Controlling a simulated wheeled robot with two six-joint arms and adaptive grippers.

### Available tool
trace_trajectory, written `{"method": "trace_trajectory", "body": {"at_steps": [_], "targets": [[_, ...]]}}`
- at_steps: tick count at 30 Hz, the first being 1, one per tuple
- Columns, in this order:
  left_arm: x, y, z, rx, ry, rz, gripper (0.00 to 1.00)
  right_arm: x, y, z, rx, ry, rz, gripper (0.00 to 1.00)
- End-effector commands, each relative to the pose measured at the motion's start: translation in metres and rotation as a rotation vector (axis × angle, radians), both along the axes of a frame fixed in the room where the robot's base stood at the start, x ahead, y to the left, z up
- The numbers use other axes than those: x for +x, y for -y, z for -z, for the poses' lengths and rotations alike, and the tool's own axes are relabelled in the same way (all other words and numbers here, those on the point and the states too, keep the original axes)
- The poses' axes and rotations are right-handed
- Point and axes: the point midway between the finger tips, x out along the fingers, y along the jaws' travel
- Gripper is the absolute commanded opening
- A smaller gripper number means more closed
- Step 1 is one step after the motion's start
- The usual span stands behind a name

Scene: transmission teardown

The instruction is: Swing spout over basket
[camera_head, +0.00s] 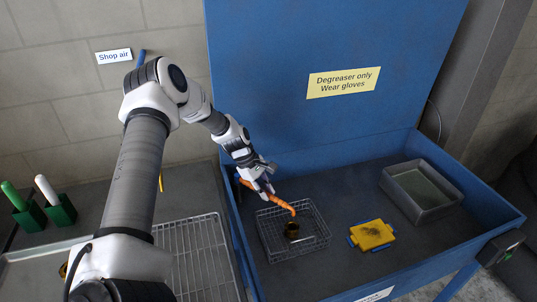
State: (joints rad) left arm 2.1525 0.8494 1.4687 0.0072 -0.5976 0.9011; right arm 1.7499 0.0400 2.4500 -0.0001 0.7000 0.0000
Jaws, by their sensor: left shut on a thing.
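An orange spout (279,202) reaches from the left wall of the blue washer basin toward the wire basket (267,246). Its tip bends down above the basket. My left gripper (264,190) is shut on the spout near its upper left end and hides part of it. The basket stands on the basin floor at the left and holds a dark brassy ring-shaped part (291,231) and a light metal piece (309,240). My right gripper is not in view.
A yellow pad with blue ends (371,235) and a grey tray (421,190) lie to the right in the basin. The raised blue lid (270,60) stands behind. A wire rack (195,265) and green holders with brushes (60,210) are on the left bench.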

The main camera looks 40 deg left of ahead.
Motion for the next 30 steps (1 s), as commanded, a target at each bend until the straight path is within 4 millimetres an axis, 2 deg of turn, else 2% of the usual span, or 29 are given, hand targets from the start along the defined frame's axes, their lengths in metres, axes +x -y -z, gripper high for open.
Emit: {"method": "trace_trajectory", "body": {"at_steps": [14,15,17,26,30], "targets": [[-0.003,0.0,0.001,0.001,-0.002,0.02,0.0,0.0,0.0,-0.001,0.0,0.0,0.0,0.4],[-0.003,0.0,0.001,0.001,-0.002,0.02,0.22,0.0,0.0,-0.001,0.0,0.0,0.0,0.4],[-0.003,0.0,0.001,0.001,-0.002,0.02,0.44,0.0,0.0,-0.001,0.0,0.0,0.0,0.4],[-0.003,0.0,0.0,0.001,0.0,0.019,0.44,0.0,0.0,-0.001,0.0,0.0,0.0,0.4],[-0.004,-0.005,-0.013,-0.002,0.004,0.018,0.44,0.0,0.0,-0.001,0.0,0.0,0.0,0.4]]}}
